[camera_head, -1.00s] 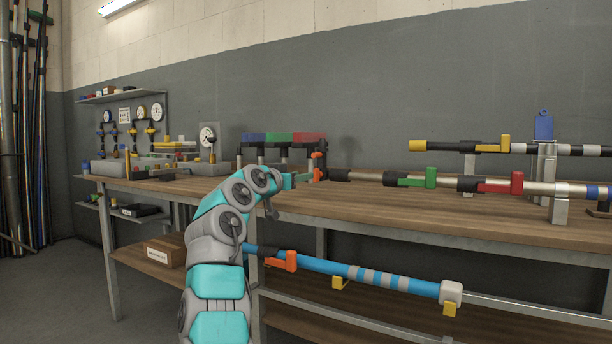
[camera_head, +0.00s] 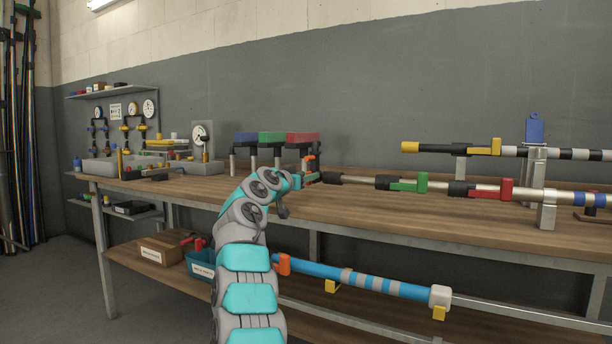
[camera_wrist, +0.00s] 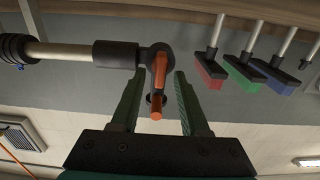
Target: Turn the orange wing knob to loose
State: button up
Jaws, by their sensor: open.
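The orange wing knob (camera_head: 309,162) sits on the dark fitting at the left end of the long pole above the workbench. In the wrist view the knob (camera_wrist: 158,82) lies between the two green fingers of my gripper (camera_wrist: 159,76), lengthwise along them. The fingers are open, with a gap on each side of the knob. In the head view my gripper (camera_head: 305,178) is at the pole's left end, partly hidden by my arm. The pole's black collar (camera_wrist: 115,54) lies beside the knob.
The pole carries a green lever (camera_head: 408,185) and a red lever (camera_head: 492,190). Blue, green and red brush heads (camera_head: 272,138) stand behind. A blue pole (camera_head: 370,284) runs below the bench edge. The middle bench top is clear.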

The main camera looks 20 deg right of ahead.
grip_shut()
dwell(0.3)
